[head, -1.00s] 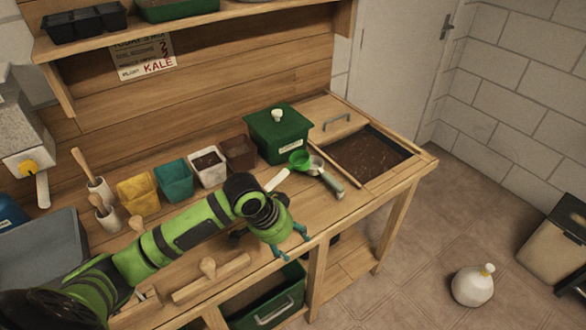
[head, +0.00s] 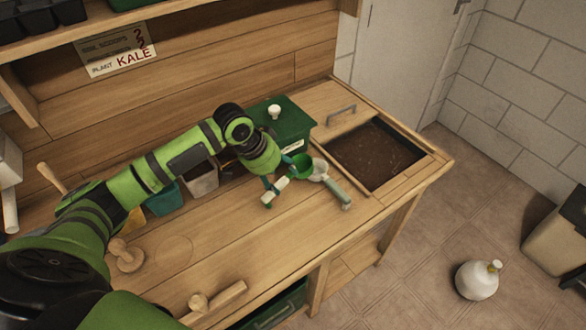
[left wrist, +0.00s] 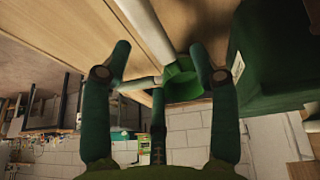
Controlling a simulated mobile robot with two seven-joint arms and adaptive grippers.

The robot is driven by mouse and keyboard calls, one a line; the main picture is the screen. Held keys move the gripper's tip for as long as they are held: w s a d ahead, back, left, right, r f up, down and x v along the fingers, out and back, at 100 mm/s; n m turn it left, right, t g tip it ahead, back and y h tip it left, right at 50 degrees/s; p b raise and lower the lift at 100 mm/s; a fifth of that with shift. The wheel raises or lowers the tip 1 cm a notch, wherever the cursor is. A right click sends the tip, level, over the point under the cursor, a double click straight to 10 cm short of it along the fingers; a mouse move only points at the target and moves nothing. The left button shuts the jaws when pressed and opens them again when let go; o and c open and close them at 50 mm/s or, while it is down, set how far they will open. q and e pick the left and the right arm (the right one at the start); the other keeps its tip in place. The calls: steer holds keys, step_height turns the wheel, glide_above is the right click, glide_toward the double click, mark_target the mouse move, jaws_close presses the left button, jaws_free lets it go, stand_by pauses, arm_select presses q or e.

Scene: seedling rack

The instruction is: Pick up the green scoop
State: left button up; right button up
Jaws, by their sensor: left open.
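In the left wrist view the green cup (left wrist: 182,82) shows beyond and between the spread fingers (left wrist: 160,60); no contact is clear. My right gripper is not in view.
A green lidded box (head: 290,125) stands just behind the scoops. The soil bin (head: 375,155) is to the right. Pots, including a teal one (head: 163,198), stand behind my left arm. A wooden tool (head: 215,300) lies near the front edge. The front right bench top is clear.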

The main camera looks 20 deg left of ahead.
mark_target(283, 182)
arm_select(q)
steer(key=p+x, duration=0.1)
steer(key=x, duration=0.2)
steer(key=shift+s+d+f, duration=0.1)
steer(key=shift+f, duration=0.55)
steer(key=shift+w+f, duration=0.1)
steer(key=shift+w, duration=0.15)
steer(key=shift+c, duration=0.8)
steer(key=shift+s, duration=0.1)
jaws_close()
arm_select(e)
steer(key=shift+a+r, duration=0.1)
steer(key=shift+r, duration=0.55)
